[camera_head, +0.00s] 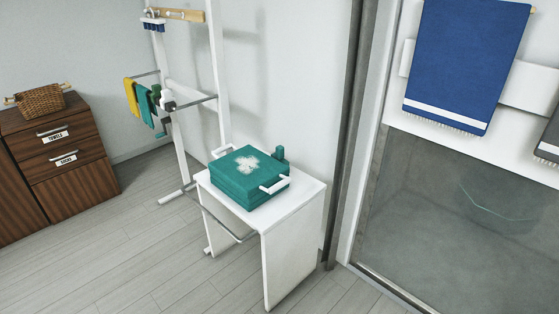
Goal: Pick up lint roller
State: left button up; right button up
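No gripper of mine is in view. I cannot single out the lint roller with certainty. A small white roller-like object (167,98) with dark parts sits at the lower rail of the white rack, and may be it; it is too small to tell. A wooden-handled object (180,14) is at the top of the rack, with a blue-bristled brush (153,24) hanging beside it.
Yellow and green cloths (131,99) hang on the white rack (217,60). A wooden cabinet (82,182) bears a wicker basket (40,101). A blue towel (458,60) hangs right.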

aim_at(278, 155)
jog(key=i+l+u, duration=0.45)
jog(key=i, duration=0.25)
jog(key=i+l+u, duration=0.4)
jog(key=i, duration=0.3)
jog(key=l, duration=0.1)
